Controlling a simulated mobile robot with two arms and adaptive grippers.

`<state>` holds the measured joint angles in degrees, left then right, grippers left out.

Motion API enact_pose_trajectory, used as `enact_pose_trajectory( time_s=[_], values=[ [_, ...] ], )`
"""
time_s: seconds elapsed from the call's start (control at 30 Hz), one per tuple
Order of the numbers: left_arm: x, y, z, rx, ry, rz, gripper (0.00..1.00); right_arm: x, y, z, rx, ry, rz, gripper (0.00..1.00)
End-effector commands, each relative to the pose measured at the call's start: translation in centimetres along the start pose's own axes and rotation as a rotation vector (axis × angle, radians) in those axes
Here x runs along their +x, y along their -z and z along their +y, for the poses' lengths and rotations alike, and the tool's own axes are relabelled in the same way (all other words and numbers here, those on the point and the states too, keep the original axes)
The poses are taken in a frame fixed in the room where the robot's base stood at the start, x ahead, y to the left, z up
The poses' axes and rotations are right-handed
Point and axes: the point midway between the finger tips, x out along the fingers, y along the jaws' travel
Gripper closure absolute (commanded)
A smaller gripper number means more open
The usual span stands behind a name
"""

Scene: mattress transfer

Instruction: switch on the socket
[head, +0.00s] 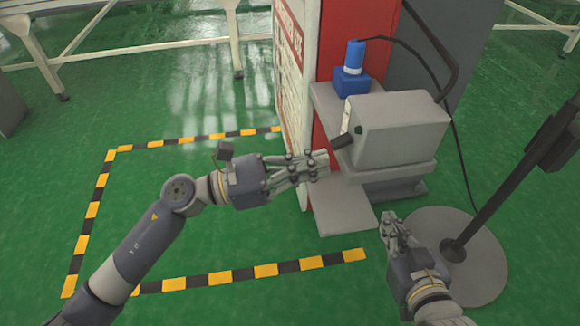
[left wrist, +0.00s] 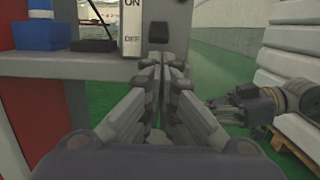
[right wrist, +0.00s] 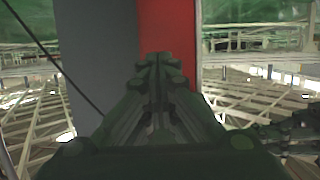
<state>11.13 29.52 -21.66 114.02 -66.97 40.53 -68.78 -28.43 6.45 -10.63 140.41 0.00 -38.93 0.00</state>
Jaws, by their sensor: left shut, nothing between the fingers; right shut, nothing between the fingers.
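The socket is a grey box (head: 400,128) on a shelf of the red cabinet, with a dark lever (head: 341,141) on its left face. In the left wrist view, a white panel marked ON above and OFF below (left wrist: 132,28) shows beside a black lever end (left wrist: 158,32). My left gripper (head: 325,162) is shut and empty, its fingertips just below and left of the lever; I cannot tell whether they touch. It also shows in the left wrist view (left wrist: 161,66). My right gripper (head: 393,222) is shut and empty, lower and in front of the socket; it fills the right wrist view (right wrist: 160,62).
A blue plug (head: 354,56) with a black cable stands in a blue block (head: 350,83) behind the socket. A pole on a round grey base (head: 485,262) stands at the right. Yellow-black tape (head: 265,270) marks open green floor at the left.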

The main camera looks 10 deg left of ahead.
Motion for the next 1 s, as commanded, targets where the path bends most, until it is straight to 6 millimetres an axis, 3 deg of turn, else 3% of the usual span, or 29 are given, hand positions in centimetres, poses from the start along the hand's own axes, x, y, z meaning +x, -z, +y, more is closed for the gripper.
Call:
enact_pose_trajectory(
  time_s=[0.2,0.73,1.0],
  values=[
    [1.8,-0.1,0.0,0.0,0.0,-0.001,1.0,-0.1,-0.7,0.1,0.0,-0.002,-0.037,1.0],
    [1.9,-0.1,0.0,-0.001,-0.001,0.005,1.0,-0.2,-1.0,0.1,0.0,-0.003,-0.059,1.0],
    [1.9,-0.4,0.0,-0.001,0.0,0.032,1.0,-1.8,-5.0,0.8,0.0,-0.017,-0.264,1.0]
  ],
)
